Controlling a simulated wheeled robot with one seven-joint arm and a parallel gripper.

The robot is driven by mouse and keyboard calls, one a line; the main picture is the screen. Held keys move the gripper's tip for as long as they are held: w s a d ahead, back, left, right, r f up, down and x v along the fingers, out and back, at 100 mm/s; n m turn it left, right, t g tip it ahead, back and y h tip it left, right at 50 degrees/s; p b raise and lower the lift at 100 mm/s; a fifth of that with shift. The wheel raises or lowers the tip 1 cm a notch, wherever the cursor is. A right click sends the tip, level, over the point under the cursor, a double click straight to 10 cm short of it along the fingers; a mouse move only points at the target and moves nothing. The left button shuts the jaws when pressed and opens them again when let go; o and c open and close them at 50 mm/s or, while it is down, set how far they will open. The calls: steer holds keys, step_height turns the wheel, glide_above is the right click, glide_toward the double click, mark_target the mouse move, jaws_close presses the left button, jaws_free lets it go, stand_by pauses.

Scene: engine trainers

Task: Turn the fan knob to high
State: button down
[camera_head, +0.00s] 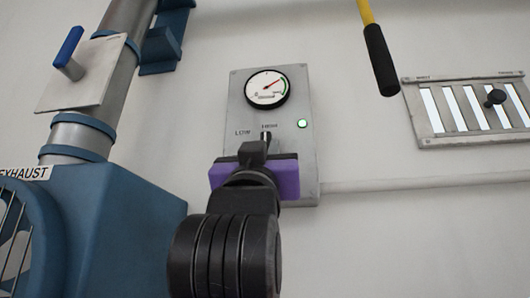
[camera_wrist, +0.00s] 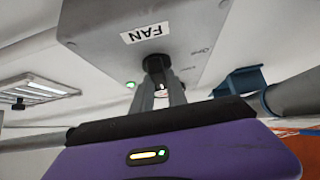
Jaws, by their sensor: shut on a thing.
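The fan control panel (camera_head: 300,165) is a grey plate on the wall with LOW and HIGH labels. My gripper (camera_head: 263,142) is at its lower middle, with its fingers shut on the dark fan knob. In the head view the fingers cover most of the knob. In the wrist view the black knob (camera_wrist: 154,64) shows between the fingertips of my gripper (camera_wrist: 163,88), below the FAN label (camera_wrist: 145,33). The gauge (camera_head: 267,89) above has its needle pointing up and right, and a green lamp (camera_head: 302,124) is lit. I cannot tell the knob's exact setting.
A blue exhaust unit (camera_head: 120,225) with a grey duct (camera_head: 77,138) and a blue-handled damper (camera_head: 69,48) stands at left. A yellow bar with a black grip (camera_head: 380,60) hangs at right, near a slotted vent (camera_head: 468,108). A pipe (camera_head: 420,181) runs right from the panel.

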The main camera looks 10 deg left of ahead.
steer(key=shift+w+f, duration=0.1)
stand_by(0.3)
steer(key=c, duration=1.3)
jaws_free()
steer(key=b+v, duration=0.2)
steer(key=v, duration=0.5)
steer(key=shift+s+f, duration=0.25)
steer(key=shift+s, duration=0.05)
